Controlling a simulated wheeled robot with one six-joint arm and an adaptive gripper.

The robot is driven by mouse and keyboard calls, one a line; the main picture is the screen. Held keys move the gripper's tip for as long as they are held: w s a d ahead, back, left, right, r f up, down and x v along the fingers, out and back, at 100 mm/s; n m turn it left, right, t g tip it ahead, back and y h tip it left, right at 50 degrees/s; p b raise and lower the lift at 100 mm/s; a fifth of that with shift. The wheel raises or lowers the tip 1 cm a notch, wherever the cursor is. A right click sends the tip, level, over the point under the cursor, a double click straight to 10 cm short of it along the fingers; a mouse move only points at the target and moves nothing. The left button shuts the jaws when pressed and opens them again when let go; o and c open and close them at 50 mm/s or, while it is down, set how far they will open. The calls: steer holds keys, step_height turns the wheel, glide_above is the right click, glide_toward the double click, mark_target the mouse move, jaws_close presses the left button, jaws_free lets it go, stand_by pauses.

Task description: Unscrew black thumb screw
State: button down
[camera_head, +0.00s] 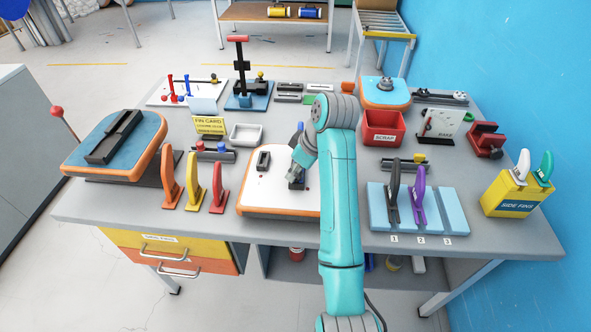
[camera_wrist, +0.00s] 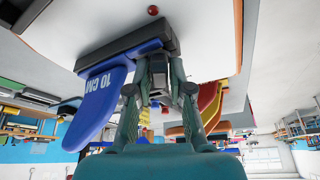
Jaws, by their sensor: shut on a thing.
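A white board with orange edges (camera_head: 258,203) lies on the table. My gripper (camera_head: 294,174) points down over a dark fin box on its right half. The wrist view looks from low and close. There the black fin box (camera_wrist: 118,50) sits on the board, with a blue fin marked 10 CM (camera_wrist: 101,97) standing from it. My gripper (camera_wrist: 161,75) is at the end of the box beside the fin. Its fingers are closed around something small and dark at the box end. The black thumb screw cannot be made out clearly; the fingers largely hide that spot.
A second dark box (camera_head: 263,161) is on the board's left half. Orange, yellow and red fins (camera_head: 193,187) stand at left. A blue rack (camera_head: 450,208) with black and purple fins is at right. A red SCRAP bin (camera_head: 384,129) stands behind. A red ball (camera_wrist: 153,10) lies near the fin box.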

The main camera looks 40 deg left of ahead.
steer(key=c, duration=1)
jaws_free()
steer(key=shift+o, duration=0.2)
steer(key=shift+m+t, duration=0.4)
steer(key=shift+m, duration=0.8)
steer(key=shift+r, duration=2.45)
steer(key=m+t, duration=0.1)
steer(key=m, duration=0.1)
steer(key=shift+m, duration=0.3)
steer(key=shift+w+m+t, duration=0.15)
steer(key=shift+m+t, duration=0.15)
steer(key=shift+m, duration=0.4)
